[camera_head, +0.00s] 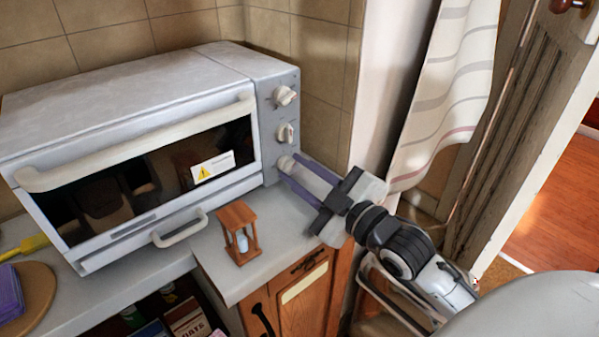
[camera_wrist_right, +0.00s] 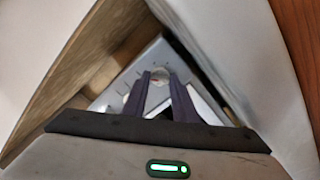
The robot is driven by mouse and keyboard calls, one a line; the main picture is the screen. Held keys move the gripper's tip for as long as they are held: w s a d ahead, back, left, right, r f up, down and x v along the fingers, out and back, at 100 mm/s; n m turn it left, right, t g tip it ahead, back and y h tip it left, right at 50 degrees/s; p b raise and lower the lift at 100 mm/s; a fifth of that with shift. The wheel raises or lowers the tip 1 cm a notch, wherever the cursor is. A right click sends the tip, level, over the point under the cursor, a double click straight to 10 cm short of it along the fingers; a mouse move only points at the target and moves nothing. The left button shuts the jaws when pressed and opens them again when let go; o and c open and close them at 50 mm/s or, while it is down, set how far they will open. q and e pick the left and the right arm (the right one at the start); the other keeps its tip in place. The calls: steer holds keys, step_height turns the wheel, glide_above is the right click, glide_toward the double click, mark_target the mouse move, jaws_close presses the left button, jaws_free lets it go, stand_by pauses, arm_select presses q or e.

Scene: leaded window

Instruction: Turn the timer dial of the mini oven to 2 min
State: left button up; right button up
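The mini oven (camera_head: 130,105) is a silver-grey box with a dark glass door, standing on the counter. Its right-hand panel carries three pale dials: an upper dial (camera_head: 285,96), a middle dial (camera_head: 286,132) and a lower dial (camera_head: 285,163). Their labels are too small to read. My right gripper (camera_head: 290,168) reaches in from the right with its two purple fingers apart, tips at the lower dial. In the right wrist view a pale dial (camera_wrist_right: 160,76) with a reddish mark shows between the fingertips (camera_wrist_right: 160,80); contact is unclear. My left gripper is out of view.
A small wooden hourglass (camera_head: 238,232) stands on the counter (camera_head: 160,270) in front of the oven, left of my right gripper. The tiled wall (camera_head: 325,65) and a striped curtain (camera_head: 455,75) are close by. A purple item (camera_head: 10,293) lies on a round board at left.

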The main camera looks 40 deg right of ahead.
steer(key=shift+r+m+p, duration=0.1)
steer(key=shift+m+p, duration=0.2)
steer(key=shift+p, duration=0.55)
steer(key=o, duration=1)
steer(key=shift+o, duration=0.2)
steer(key=s, duration=0.3)
steer(key=s+b, duration=0.1)
steer(key=s, duration=0.5)
steer(key=shift+d+f, duration=0.25)
steer(key=shift+d, duration=0.1)
steer(key=shift+s+r, duration=0.1)
steer(key=shift+s, duration=0.55)
